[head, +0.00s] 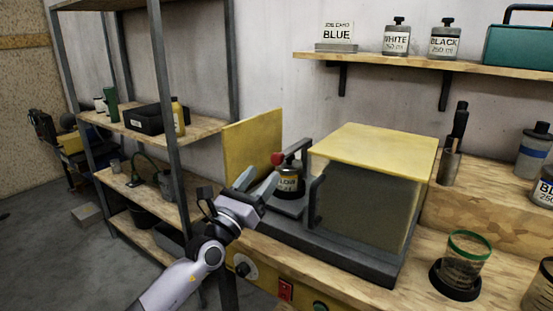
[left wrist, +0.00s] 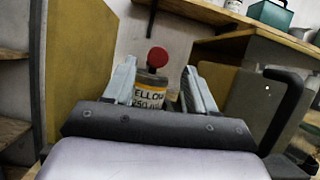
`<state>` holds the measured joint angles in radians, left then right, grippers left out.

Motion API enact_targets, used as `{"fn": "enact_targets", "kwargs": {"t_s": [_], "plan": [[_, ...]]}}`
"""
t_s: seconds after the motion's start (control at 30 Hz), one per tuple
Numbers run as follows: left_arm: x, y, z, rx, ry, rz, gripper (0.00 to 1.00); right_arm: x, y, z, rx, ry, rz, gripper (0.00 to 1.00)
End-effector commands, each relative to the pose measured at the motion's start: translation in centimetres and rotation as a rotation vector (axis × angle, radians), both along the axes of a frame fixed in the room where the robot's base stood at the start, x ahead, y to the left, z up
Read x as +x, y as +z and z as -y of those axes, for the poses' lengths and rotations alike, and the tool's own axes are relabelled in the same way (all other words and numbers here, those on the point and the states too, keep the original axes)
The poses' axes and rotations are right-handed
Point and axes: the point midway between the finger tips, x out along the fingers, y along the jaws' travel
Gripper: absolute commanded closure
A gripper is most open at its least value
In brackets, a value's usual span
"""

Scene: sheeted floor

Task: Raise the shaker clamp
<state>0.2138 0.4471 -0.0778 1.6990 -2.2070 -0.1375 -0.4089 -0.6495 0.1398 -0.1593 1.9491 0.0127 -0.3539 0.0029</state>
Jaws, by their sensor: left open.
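The shaker clamp shows as a red ball knob (head: 277,158) on a dark arm above a bottle with a yellow label (head: 288,180). The bottle stands in the open bay of the shaker (head: 370,195), a dark box with a yellow top. My left gripper (head: 260,179) is open in front of the bay, close to the knob. In the left wrist view the red knob (left wrist: 157,57) sits between and beyond the two fingers, above the labelled bottle (left wrist: 150,90). The fingers hide the bottle's sides. I cannot tell whether they touch anything. My right gripper is not in view.
A yellow panel (head: 252,143) stands upright left of the bay. A dark bar handle (head: 316,200) rises at the box's near side. A cup with a green rim (head: 466,258) stands at the right. A metal shelf rack (head: 165,125) is at the left.

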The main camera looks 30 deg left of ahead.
Motion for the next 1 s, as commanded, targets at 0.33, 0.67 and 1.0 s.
{"fn": "enact_targets", "kwargs": {"t_s": [0.33, 0.67, 1.0], "plan": [[2.4, 0.8, 0.0, 0.074, 0.016, -0.018, 0.44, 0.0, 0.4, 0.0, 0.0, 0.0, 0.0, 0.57], [6.0, 2.2, 0.3, 0.07, 0.014, -0.018, 0.44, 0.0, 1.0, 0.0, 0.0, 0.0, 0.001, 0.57], [7.2, 2.6, 0.4, 0.07, 0.013, -0.019, 0.44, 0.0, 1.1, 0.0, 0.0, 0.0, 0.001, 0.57]]}}
